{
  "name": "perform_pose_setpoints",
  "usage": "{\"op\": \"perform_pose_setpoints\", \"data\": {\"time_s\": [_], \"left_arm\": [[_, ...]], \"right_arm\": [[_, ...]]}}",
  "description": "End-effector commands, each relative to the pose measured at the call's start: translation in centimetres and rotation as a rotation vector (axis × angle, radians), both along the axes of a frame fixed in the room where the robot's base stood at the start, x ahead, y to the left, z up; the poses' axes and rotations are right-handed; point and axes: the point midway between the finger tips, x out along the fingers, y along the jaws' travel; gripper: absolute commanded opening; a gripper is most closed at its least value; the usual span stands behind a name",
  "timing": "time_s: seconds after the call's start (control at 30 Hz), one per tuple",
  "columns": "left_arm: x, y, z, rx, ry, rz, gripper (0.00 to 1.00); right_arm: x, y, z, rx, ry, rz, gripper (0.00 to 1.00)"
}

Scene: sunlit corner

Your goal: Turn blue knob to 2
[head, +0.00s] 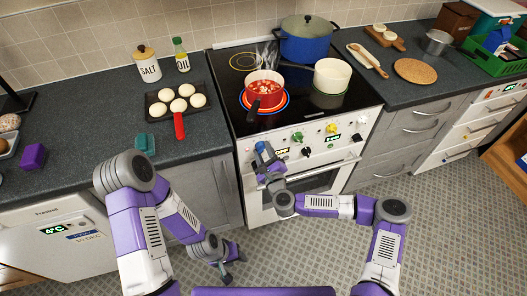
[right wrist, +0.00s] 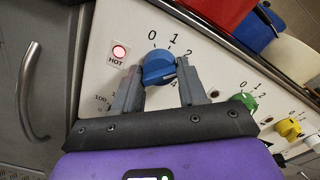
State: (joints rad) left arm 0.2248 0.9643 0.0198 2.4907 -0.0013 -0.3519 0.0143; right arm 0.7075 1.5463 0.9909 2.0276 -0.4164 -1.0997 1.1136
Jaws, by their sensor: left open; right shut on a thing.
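The blue knob (right wrist: 157,66) is at the left end of the stove's front panel. The right wrist view shows the marks 0, 1 and 2 above it and a 4 below right; which mark it points to is unclear. In the head view the blue knob (head: 261,147) is partly covered. My right gripper (right wrist: 160,72) is shut on it, one finger on each side. The right gripper also shows in the head view (head: 265,158). My left gripper (head: 230,263) is open and empty, low over the floor in front of the cabinets.
A lit red HOT lamp (right wrist: 119,52) is beside the knob. Green (head: 297,137) and yellow (head: 331,128) knobs are further right. A red pot (head: 264,88) stands on the front left ring, its handle pointing forward. A tray of buns (head: 157,122) is on the left counter.

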Motion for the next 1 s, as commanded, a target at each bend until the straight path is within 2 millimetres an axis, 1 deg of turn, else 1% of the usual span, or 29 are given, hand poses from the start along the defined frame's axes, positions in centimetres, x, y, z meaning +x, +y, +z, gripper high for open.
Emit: {"op": "perform_pose_setpoints", "data": {"time_s": [0.2, 0.57, 0.6, 0.73, 0.77, 1.0], "left_arm": [[0.00, 0.00, 0.08, 0.000, 0.000, 0.000, 0.43], [-0.01, 0.00, 0.08, 0.000, 0.000, 0.000, 0.43], [-0.01, 0.00, 0.08, 0.000, 0.000, 0.000, 0.43], [0.00, 0.00, 0.08, 0.000, 0.000, 0.000, 0.43], [0.00, 0.00, 0.08, 0.000, 0.000, 0.000, 0.43], [-0.01, 0.00, 0.09, 0.000, 0.000, 0.000, 0.43]], "right_arm": [[-0.01, -0.05, -0.12, -0.035, -0.008, -0.001, 0.11], [-0.01, -0.05, -0.14, -0.038, -0.009, -0.001, 0.11], [-0.01, -0.05, -0.14, -0.038, -0.009, -0.001, 0.45], [-0.01, -0.04, -0.11, -0.037, -0.010, 0.000, 0.64], [-0.01, -0.03, -0.10, -0.037, -0.010, 0.000, 0.66], [-0.02, -0.02, -0.05, -0.037, -0.010, 0.000, 0.66]]}}
